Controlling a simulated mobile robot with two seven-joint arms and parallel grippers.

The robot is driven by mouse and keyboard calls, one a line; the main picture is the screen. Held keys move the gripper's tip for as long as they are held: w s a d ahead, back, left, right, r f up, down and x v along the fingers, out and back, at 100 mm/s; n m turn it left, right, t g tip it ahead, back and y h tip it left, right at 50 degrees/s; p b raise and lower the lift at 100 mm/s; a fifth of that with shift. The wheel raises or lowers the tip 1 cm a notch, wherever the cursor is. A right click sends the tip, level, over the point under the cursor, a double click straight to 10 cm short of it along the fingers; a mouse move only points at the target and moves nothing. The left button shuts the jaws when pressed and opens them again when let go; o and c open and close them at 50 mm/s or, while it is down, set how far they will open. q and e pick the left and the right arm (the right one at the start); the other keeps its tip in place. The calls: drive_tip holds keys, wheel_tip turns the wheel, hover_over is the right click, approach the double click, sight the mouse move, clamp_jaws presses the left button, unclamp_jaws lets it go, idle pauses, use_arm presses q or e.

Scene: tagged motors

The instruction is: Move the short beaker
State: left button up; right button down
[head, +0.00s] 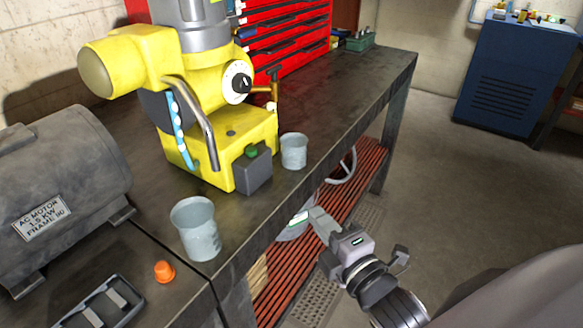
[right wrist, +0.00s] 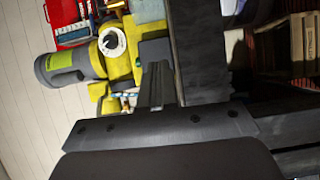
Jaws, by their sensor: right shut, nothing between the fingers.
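Two grey-blue beakers stand upright on the dark workbench (head: 336,97). The one by the yellow machine's right side looks like the short beaker (head: 293,152). The other beaker (head: 196,229) is nearer and looks larger, close to the bench's front edge. My right gripper (head: 309,219) is shut and empty, out past the bench's front edge, below and apart from the short beaker in the picture. My left gripper is not in view.
The yellow machine (head: 215,118) with a small grey box (head: 254,170) stands behind the beakers. A grey motor (head: 55,185), an orange cap (head: 164,271) and a black tray (head: 102,303) are at left. Right of the short beaker the bench top is clear.

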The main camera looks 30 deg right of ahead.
sight(308, 161)
drive_tip(key=w, duration=0.5)
drive_tip(key=w+p, duration=0.1)
drive_tip(key=w, duration=0.3)
drive_tip(key=shift+w+a+r, duration=0.1)
drive_tip(key=shift+w+r, duration=0.1)
drive_tip(key=shift+w, duration=0.15)
drive_tip(key=shift+w+d, duration=1.1)
drive_tip(key=shift+w, duration=0.15)
drive_tip(key=shift+w+d+f, duration=0.1)
drive_tip(key=shift+w+d, duration=0.2)
drive_tip(key=w+d, duration=0.5)
drive_tip(key=shift+w+d, duration=0.1)
drive_tip(key=shift+w, duration=0.15)
drive_tip(key=shift+s, duration=0.1)
